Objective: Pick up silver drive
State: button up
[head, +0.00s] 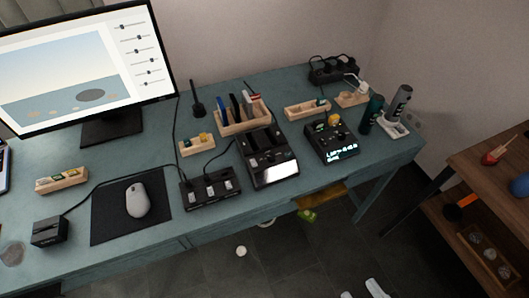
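I cannot pick out the silver drive for certain; small items on the desk are too small to tell. A black device (266,154) on the desk has slots at the back and a pale silvery panel at its front. A black box (210,188) beside it has several pale silvery pieces on top. Wooden holders (197,146) and (307,108) carry small coloured pieces. My gripper is not in view.
The teal desk (165,245) holds a monitor (85,65), a mouse (137,200) on a dark mat (103,217), and a black device with a lit display (331,141). Cables cross the desk. A brown shelf (490,165) stands right. Dark floor lies in front, with small white items.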

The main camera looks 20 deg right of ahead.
aim_at(247, 104)
jog(key=i+j, duration=0.25)
jog(key=j, duration=0.15)
jog(key=i+j, duration=0.25)
jog(key=j, duration=0.15)
jog(key=i+j, duration=0.2)
jog(key=j, duration=0.2)
jog(key=i+j+z, duration=0.1)
jog(key=i+j, duration=0.15)
jog(key=j, duration=0.15)
jog(key=i+j, duration=0.25)
jog(key=j, duration=0.15)
jog(key=i+j, duration=0.2)
jog(key=j, duration=0.2)
